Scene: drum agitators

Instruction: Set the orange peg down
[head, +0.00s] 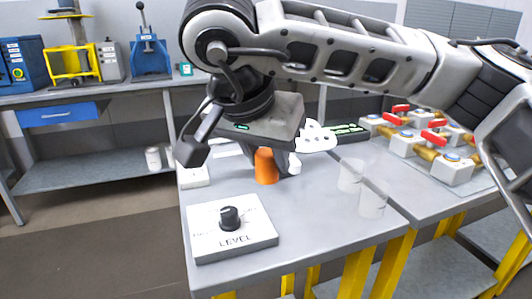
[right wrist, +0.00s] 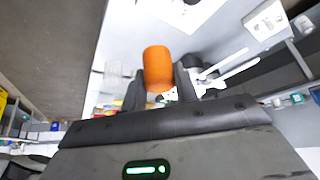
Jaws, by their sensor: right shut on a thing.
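The orange peg (head: 266,167) is upright under my right gripper (head: 276,160), above or on the grey table near the LEVEL box; I cannot tell if its bottom touches the table. In the right wrist view the peg (right wrist: 158,66) sits between the two dark fingers of the right gripper (right wrist: 160,88), which is shut on it. The gripper body hides the peg's upper part in the head view. My left gripper is not in view.
A white LEVEL box (head: 250,243) with a black knob stands at the table's front left. Two clear cups (head: 351,175) stand to the right of the peg. Boxes with red levers (head: 434,137) fill the right table. White parts (head: 316,137) lie behind the gripper.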

